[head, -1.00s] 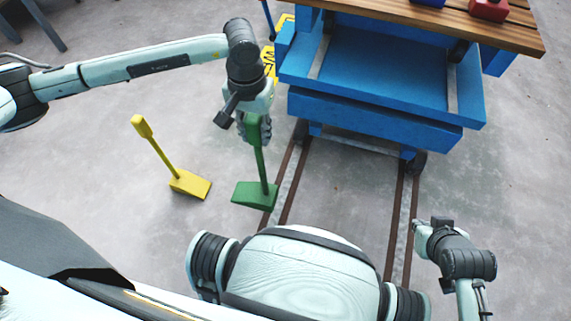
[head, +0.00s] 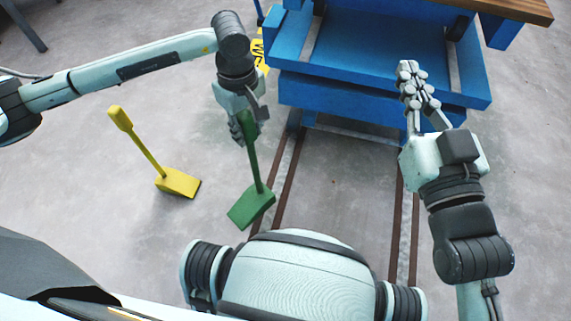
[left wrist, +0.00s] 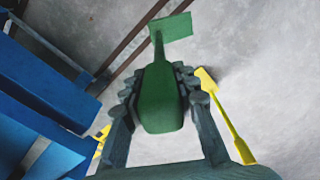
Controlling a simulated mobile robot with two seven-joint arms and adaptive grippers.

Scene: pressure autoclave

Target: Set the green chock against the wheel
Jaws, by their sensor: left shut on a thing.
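The green chock (head: 251,207) is a wedge block on a long upright handle. My left gripper (head: 243,128) is shut on the top of that handle. In the left wrist view the green handle (left wrist: 160,98) sits between the fingers, with the block beyond it. The block is turned and tilted beside the left rail; I cannot tell whether it touches the floor. The blue cart's left wheel (head: 294,121) is beyond the chock, apart from it. My right gripper (head: 414,82) is in front of the cart's right side, holding nothing visible; its finger opening is unclear.
A yellow chock (head: 178,183) with a long handle stands on the floor to the left. The blue cart (head: 345,105) stands on two rails, under a wooden top (head: 510,8). A yellow marking lies left of the cart. The floor between the rails is clear.

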